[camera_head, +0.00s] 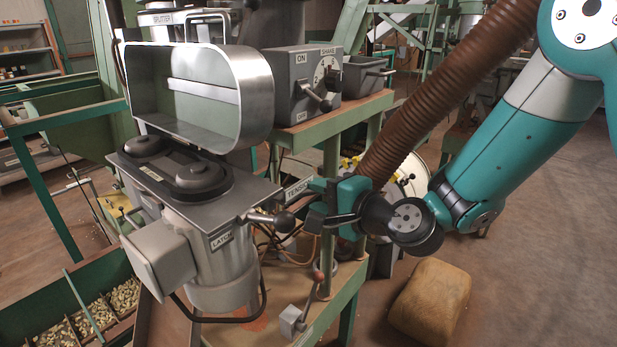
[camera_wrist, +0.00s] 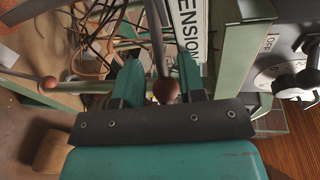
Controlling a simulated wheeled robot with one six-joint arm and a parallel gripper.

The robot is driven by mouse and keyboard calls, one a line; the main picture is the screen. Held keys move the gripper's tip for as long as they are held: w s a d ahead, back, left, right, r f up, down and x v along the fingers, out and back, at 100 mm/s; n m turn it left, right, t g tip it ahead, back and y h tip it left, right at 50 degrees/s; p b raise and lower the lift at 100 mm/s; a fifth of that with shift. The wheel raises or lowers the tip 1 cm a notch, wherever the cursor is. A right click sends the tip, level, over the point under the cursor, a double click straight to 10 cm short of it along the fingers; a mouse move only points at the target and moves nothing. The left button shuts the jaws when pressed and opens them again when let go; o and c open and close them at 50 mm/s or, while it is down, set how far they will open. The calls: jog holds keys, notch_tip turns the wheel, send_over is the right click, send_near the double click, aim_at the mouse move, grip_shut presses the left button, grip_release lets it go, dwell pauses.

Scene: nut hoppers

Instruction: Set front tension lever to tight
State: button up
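The TENSION label (camera_head: 297,187) is on the green frame, left of my gripper in the head view. The label (camera_wrist: 190,30) also shows, partly cut off, in the wrist view. A lever with a thin rod and a red-brown ball knob (camera_wrist: 166,91) is beside it. My gripper (camera_wrist: 160,75) has one finger on each side of the knob and rod. The fingers look open, with a narrow gap on the knob's left; contact on its right is unclear. In the head view my gripper (camera_head: 318,204) hides this knob.
A LATCH handle (camera_head: 284,221) with a dark ball juts close to my gripper's left. A lower lever (camera_head: 318,276) stands on the green bench below. The SHAKE control box (camera_head: 303,85) is above. Cables hang behind the frame. A tan sack (camera_head: 430,303) lies on the floor.

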aim_at(311, 194)
jog(key=shift+p+x, duration=0.45)
jog(key=shift+x, duration=1.15)
jog(key=shift+f, duration=0.1)
jog(key=shift+c, duration=0.2)
